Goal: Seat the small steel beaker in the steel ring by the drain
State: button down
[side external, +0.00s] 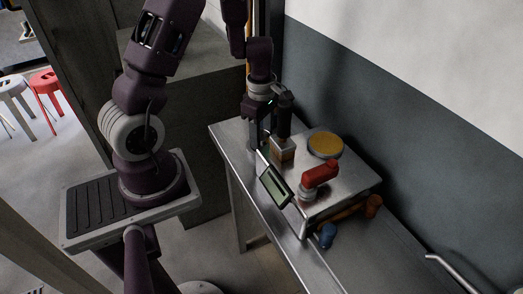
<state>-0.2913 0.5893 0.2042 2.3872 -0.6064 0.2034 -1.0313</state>
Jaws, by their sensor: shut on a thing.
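My gripper (262,130) reaches down at the back left of the steel machine on the bench, beside a black upright cylinder. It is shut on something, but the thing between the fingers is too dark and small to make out. I cannot pick out the small steel beaker, the steel ring or the drain with certainty. The steel machine's top (343,181) is in plain view.
A black cylinder (285,115) stands over a tan block (281,149) close to my gripper. A round amber-topped disc (325,143), a red-handled fitting (320,174), a tilted display (275,186) and a blue knob (327,235) are nearby.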

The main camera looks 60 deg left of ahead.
aim_at(262, 135)
jog(key=shift+f, duration=0.35)
dwell(0.3)
jog(key=c, duration=0.6)
grip_release()
jog(key=shift+c, duration=0.2)
notch_tip(262, 135, up, 6)
jog(key=shift+w+r, duration=0.1)
jog(key=shift+r, duration=0.45)
